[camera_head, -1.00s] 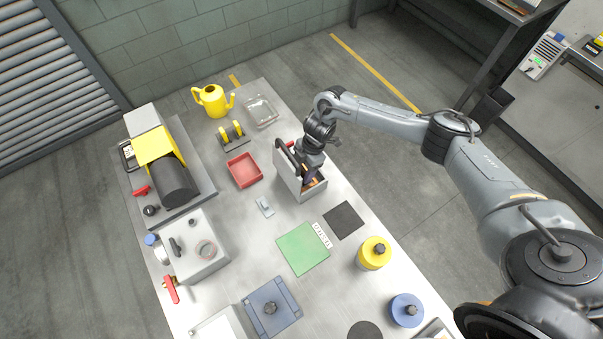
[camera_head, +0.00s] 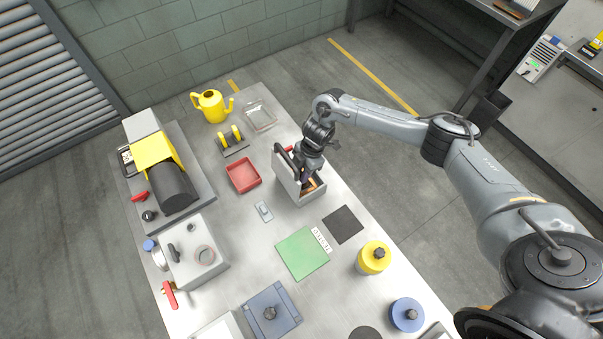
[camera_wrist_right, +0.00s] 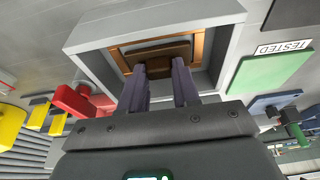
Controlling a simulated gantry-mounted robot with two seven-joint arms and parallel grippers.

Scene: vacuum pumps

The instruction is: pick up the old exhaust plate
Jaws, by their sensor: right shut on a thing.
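The brown plate (camera_wrist_right: 150,52), which looks like the old exhaust plate, sits inside the open grey box (camera_head: 308,198) with a copper-coloured edge around it. The box opening also shows in the right wrist view (camera_wrist_right: 150,24). My right gripper (camera_wrist_right: 159,74) reaches into the box, its two dark fingers closed on the small brown tab of the plate. In the head view my right gripper (camera_head: 306,178) is at the box and its fingertips are mostly hidden. I cannot tell whether the plate is lifted at all. My left gripper is not in view.
A red tray (camera_head: 243,174) and a small grey piece (camera_head: 264,211) lie left of the box. A dark mat (camera_head: 343,224) and green mat (camera_head: 302,254) lie in front. A yellow-topped container (camera_head: 373,258) stands nearby. The pump (camera_head: 170,180) is at the left.

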